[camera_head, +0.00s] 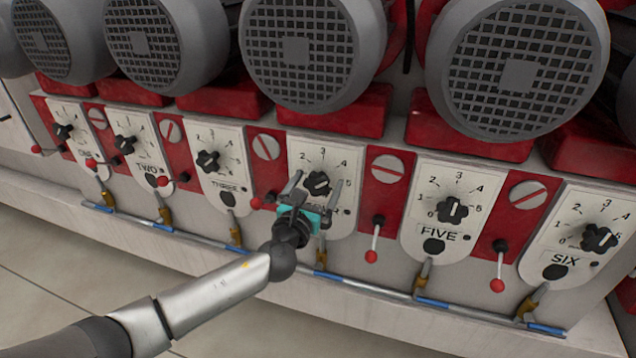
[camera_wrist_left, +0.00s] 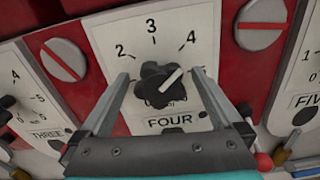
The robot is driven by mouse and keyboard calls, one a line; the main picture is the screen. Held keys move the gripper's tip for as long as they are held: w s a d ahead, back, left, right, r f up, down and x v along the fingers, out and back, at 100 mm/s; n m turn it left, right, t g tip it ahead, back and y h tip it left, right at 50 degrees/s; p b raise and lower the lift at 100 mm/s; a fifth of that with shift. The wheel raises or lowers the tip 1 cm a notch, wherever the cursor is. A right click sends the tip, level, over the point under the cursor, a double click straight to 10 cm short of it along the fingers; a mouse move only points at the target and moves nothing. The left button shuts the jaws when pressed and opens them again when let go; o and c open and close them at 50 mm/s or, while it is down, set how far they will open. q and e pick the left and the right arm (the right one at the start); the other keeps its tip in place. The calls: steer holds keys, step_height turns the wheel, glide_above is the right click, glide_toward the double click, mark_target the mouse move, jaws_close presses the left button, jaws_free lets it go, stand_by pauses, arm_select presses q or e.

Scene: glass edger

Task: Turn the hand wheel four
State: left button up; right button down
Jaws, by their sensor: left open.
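The hand wheel four (camera_head: 318,182) is a black lobed knob on a white dial plate numbered around its rim. In the left wrist view the knob (camera_wrist_left: 156,88) sits above the label FOUR, and its white pointer line slants up and right, toward the 4. My left gripper (camera_head: 314,186) is in front of this plate. In the left wrist view its open fingers (camera_wrist_left: 161,74) stand on either side of the knob, with gaps visible between fingers and knob. The gripper body covers much of the label in the head view. My right gripper is not in view.
Similar dials stand in a row: THREE (camera_head: 208,161) to the left, FIVE (camera_head: 453,209) and SIX (camera_head: 599,238) to the right. Red-tipped levers (camera_head: 372,256) hang between some plates. Large grey motors (camera_head: 310,50) overhang the row. Blue-banded piping (camera_head: 365,286) runs below.

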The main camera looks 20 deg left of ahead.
arm_select(q)
steer(key=shift+w, duration=0.5)
steer(key=shift+c, duration=0.4)
steer(key=c, duration=1.2)
